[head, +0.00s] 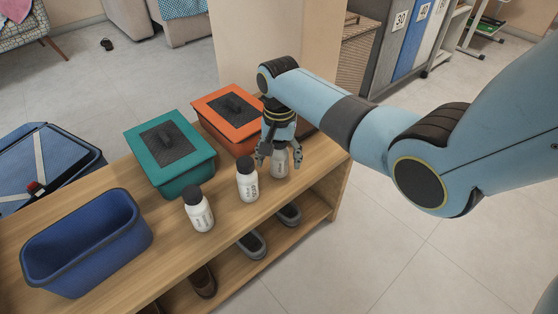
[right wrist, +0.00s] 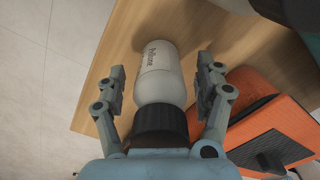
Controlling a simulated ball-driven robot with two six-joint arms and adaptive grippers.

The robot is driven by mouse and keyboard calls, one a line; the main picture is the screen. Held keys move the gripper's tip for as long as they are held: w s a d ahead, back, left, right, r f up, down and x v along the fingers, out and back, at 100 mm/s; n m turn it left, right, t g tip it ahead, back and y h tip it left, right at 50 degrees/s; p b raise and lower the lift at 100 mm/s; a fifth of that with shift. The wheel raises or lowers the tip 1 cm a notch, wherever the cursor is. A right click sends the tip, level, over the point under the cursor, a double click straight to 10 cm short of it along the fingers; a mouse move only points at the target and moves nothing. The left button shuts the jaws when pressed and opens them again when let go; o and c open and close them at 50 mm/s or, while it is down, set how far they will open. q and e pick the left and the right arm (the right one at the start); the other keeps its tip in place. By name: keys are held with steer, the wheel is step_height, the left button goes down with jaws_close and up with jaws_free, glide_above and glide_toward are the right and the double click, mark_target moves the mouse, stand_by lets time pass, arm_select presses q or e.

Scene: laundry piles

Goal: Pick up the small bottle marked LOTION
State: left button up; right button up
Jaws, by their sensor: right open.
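Three small white bottles with dark caps stand on the wooden bench: a left one (head: 199,212), a middle one (head: 247,181) and a right one (head: 280,163). Each shows dark print, too small in the head view to read surely. My right gripper (head: 271,158) is open and points down over the right bottle, partly hiding it. In the right wrist view this bottle (right wrist: 160,75) lies between the two open fingers (right wrist: 163,85), with a gap on each side. Its print is blurred and I cannot read it surely. My left gripper is not in view.
On the bench (head: 170,257) stand an open blue bin (head: 88,243), a teal lidded box (head: 171,154) and an orange lidded box (head: 230,117), close behind the right bottle. Shoes (head: 252,245) sit on the shelf below. The bench's right end is clear.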

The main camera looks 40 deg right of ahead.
steer(key=shift+c, duration=0.4)
steer(key=c, duration=1.2)
steer(key=shift+c, duration=0.2)
steer(key=shift+r+p, duration=0.3)
steer(key=shift+r, duration=0.15)
step_height(320, 180, up, 4)
steer(key=shift+w+d+r+p, duration=0.1)
steer(key=shift+d+p, duration=0.05)
steer(key=shift+p, duration=1)
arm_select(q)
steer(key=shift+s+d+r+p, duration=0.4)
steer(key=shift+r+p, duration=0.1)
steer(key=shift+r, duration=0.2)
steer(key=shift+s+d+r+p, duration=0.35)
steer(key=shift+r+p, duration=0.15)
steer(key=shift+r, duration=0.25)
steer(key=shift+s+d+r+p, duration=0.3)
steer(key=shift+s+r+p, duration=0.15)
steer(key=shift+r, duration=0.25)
arm_select(e)
steer(key=s+d+r, duration=0.1)
steer(key=d+r, duration=0.5)
steer(key=d, duration=0.5)
steer(key=shift+s+d, duration=0.15)
steer(key=shift+s, duration=0.1)
